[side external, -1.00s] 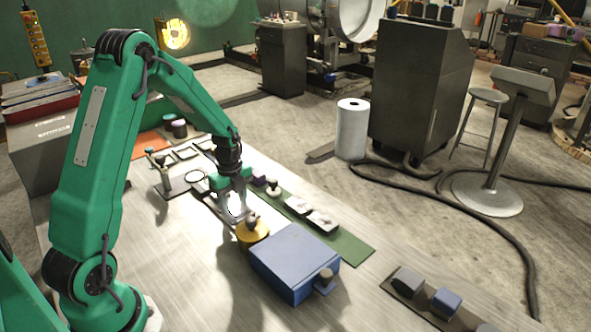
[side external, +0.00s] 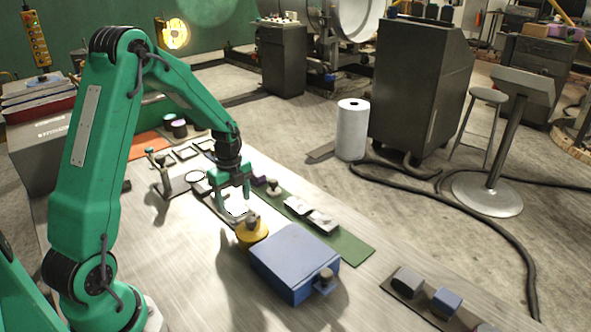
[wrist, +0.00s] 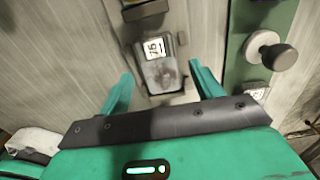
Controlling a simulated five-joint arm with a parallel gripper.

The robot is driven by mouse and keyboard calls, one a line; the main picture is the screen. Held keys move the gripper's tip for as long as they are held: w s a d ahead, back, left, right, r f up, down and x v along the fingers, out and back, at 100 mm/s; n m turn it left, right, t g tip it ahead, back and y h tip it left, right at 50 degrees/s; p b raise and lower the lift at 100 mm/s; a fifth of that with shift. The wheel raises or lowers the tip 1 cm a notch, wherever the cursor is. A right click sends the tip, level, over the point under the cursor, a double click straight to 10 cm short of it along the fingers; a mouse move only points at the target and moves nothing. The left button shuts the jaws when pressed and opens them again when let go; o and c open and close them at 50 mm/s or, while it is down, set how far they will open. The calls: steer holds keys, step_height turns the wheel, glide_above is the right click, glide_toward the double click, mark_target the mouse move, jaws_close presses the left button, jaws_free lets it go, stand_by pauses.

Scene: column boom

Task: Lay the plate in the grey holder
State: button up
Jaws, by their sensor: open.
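My gripper (side external: 235,203) is open above the work table, with its two fingers apart in the wrist view (wrist: 161,72). Between and below the fingers lies a small grey plate (wrist: 162,76) with a white label bearing dark figures at one end. In the side view the plate (side external: 238,212) shows as a bright patch under the fingers. It appears to lie flat on the grey holder (wrist: 181,20), a strip whose bare part shows beyond the plate. The fingers stand on either side of the plate and seem clear of it. Whether it is fully seated cannot be told.
A yellow round piece with a dark knob (side external: 252,232) and a blue box (side external: 295,260) stand close in front of the gripper. A green mat (side external: 345,243) with several small parts runs along the right. A dark tray (side external: 408,292) with blocks lies at the front right.

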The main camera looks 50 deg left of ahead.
mark_target(235, 208)
step_height(235, 208, up, 11)
steer(key=shift+f, duration=0.15)
stand_by(0.4)
stand_by(0.4)
steer(key=s+d+r+n+t, duration=0.3)
steer(key=s+d+r+n, duration=0.3)
steer(key=d+r+n, duration=0.3)
steer(key=s+d+r+n+t, duration=0.2)
steer(key=s+d+n, duration=0.7)
steer(key=s, duration=0.1)
steer(key=shift+s+r+t, duration=0.15)
steer(key=shift+s+t, duration=0.05)
steer(key=shift+t, duration=0.1)
